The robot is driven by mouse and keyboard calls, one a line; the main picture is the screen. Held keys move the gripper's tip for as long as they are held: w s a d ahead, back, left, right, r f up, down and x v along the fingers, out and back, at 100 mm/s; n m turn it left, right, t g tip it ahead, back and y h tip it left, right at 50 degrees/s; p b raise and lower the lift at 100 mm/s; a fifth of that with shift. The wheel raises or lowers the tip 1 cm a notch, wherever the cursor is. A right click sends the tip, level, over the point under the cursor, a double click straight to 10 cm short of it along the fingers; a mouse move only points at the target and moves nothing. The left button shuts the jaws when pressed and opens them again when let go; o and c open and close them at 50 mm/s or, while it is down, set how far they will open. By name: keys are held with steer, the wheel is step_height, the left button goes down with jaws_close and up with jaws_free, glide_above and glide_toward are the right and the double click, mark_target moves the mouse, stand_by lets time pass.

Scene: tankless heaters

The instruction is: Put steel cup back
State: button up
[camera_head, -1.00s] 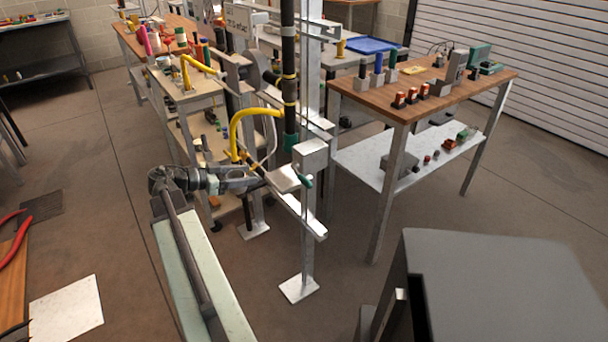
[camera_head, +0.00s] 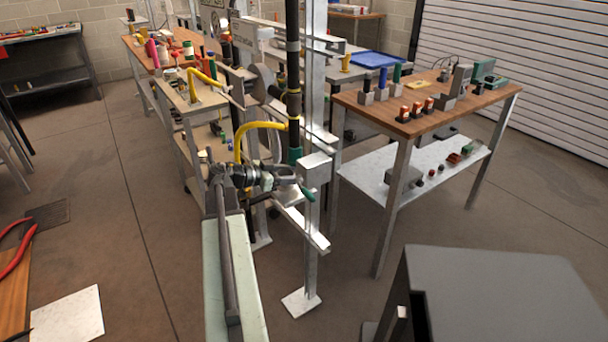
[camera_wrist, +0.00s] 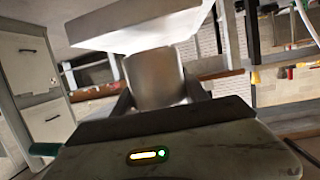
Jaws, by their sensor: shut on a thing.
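The steel cup (camera_wrist: 153,78) is a plain grey cylinder in the middle of the wrist view. It stands between the two dark fingers of my gripper (camera_wrist: 158,98), which is shut on it. A pale metal block (camera_wrist: 140,22) is just above the cup and hides its upper end. In the head view my gripper (camera_head: 284,178) is beside the metal post with the square block (camera_head: 316,165). The cup cannot be made out there.
A green-tipped lever (camera_head: 306,192) and a metal rail (camera_head: 305,228) are close to my gripper. A yellow hose (camera_head: 240,140) curves just behind. A wooden-topped table (camera_head: 425,115) stands right; a dark grey cabinet (camera_head: 490,290) is in front.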

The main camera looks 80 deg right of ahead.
steer(key=s+d, duration=0.2)
steer(key=s, duration=0.1)
steer(key=shift+d, duration=0.2)
steer(key=shift+f+b, duration=0.9)
steer(key=shift+f, duration=0.05)
steer(key=shift+r, duration=0.2)
steer(key=shift+f, duration=0.15)
steer(key=o, duration=1.5)
